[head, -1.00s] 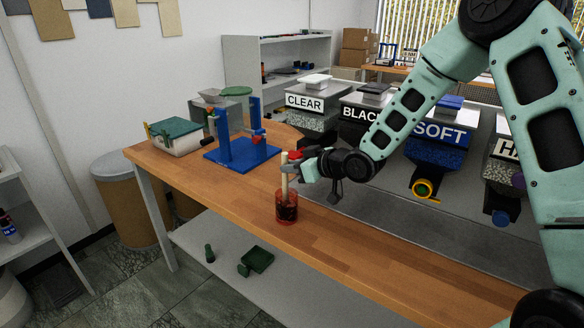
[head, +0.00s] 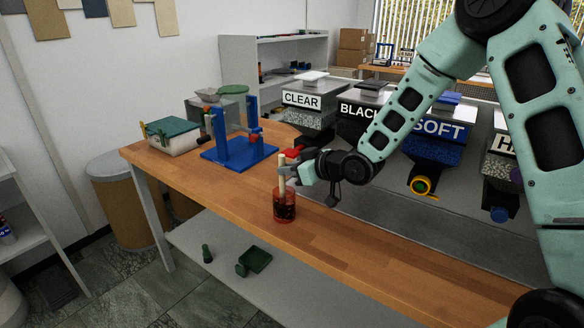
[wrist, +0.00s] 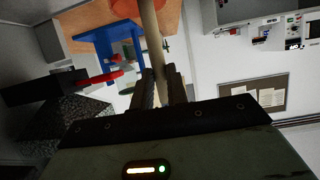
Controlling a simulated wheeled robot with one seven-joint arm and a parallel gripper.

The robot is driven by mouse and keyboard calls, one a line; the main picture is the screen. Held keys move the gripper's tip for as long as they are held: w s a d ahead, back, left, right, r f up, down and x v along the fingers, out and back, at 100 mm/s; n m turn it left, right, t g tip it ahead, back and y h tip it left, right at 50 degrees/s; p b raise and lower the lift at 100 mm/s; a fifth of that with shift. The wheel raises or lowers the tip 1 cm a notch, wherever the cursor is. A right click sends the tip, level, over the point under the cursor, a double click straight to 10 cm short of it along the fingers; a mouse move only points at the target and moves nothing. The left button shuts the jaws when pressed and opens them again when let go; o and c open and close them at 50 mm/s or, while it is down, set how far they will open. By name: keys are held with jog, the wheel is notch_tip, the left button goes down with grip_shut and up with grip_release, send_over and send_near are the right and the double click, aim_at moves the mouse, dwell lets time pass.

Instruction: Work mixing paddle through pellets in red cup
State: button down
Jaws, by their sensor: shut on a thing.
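The red cup (head: 284,212) is see-through and stands upright on the wooden bench near its front edge, with dark pellets inside. The mixing paddle (head: 282,174) is a pale wooden stick, nearly upright, with its lower end down in the cup. How deep its tip sits among the pellets is hidden. My gripper (head: 289,171) is shut on the upper part of the paddle, above the cup rim. In the wrist view the paddle (wrist: 152,40) runs between the two fingers (wrist: 160,88), and a bit of the orange-red cup (wrist: 145,4) shows at the top edge.
A blue press (head: 238,152) stands on the bench to the left, with a green-lidded box (head: 172,135) beyond it. Hoppers marked CLEAR (head: 302,100), BLACK and SOFT (head: 438,130) line the back. The bench (head: 370,255) is clear right of the cup.

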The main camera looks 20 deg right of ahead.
jog(key=r+p, duration=0.1)
jog(key=d+r+p, duration=0.1)
jog(key=r+p, duration=0.1)
jog(key=shift+s, duration=0.1)
dwell(0.4)
jog(key=f+b, duration=0.1)
jog(key=w+a+f+b, duration=0.1)
jog(key=f, duration=0.1)
jog(key=shift+w+b, duration=0.15)
jog(key=shift+b, duration=0.2)
